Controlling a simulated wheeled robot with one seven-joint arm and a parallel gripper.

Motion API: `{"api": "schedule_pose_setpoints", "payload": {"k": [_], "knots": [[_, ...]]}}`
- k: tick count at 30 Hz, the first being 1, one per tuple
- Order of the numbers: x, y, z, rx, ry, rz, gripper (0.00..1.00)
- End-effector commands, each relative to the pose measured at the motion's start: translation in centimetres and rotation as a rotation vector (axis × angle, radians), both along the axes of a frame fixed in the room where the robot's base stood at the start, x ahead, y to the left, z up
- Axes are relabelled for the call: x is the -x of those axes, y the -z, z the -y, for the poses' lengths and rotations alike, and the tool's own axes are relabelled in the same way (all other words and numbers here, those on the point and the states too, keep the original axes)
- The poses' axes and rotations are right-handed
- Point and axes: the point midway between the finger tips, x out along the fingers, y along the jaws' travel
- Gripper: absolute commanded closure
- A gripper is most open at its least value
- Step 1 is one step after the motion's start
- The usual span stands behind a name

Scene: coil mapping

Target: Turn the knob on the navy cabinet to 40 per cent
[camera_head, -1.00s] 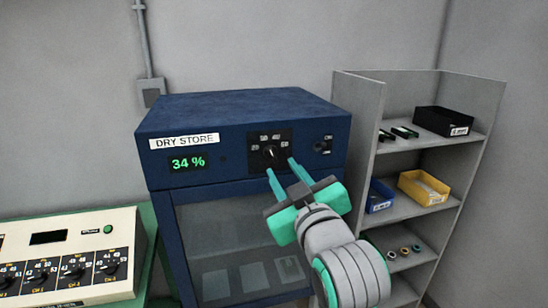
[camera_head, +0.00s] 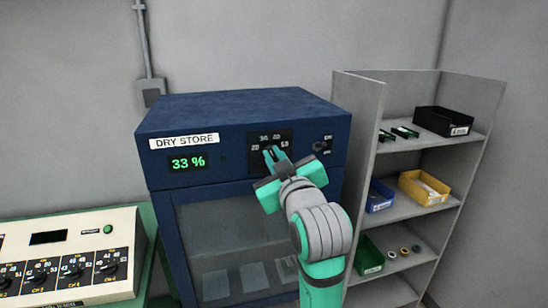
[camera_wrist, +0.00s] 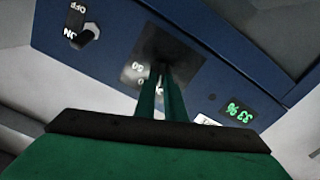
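The navy cabinet (camera_head: 240,110) is labelled DRY STORE. Its green display (camera_head: 188,163) reads 33 %, and the same display shows upside down in the wrist view (camera_wrist: 239,113). The knob (camera_wrist: 160,76) sits on a dark dial plate (camera_head: 256,137) with several number marks around it. My gripper (camera_head: 273,153) is at the knob, its two green fingers close together on either side of it. It appears shut on the knob. The fingers (camera_wrist: 160,92) hide most of the knob, so I cannot read where its pointer stands.
A small ON/OFF switch (camera_head: 320,147) sits right of the dial; it also shows in the wrist view (camera_wrist: 88,33). A grey shelf (camera_head: 358,110) with bins stands close on the right. A cream control box (camera_head: 100,225) with several dials is at lower left.

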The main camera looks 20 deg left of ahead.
Motion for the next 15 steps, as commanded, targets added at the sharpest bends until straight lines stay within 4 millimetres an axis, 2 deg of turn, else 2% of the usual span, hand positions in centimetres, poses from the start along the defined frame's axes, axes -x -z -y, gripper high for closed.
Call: {"api": "schedule_pose_setpoints", "payload": {"k": [15], "knots": [[0.00, 0.02, 0.01, -0.064, -0.001, -0.045, 1.00]]}}
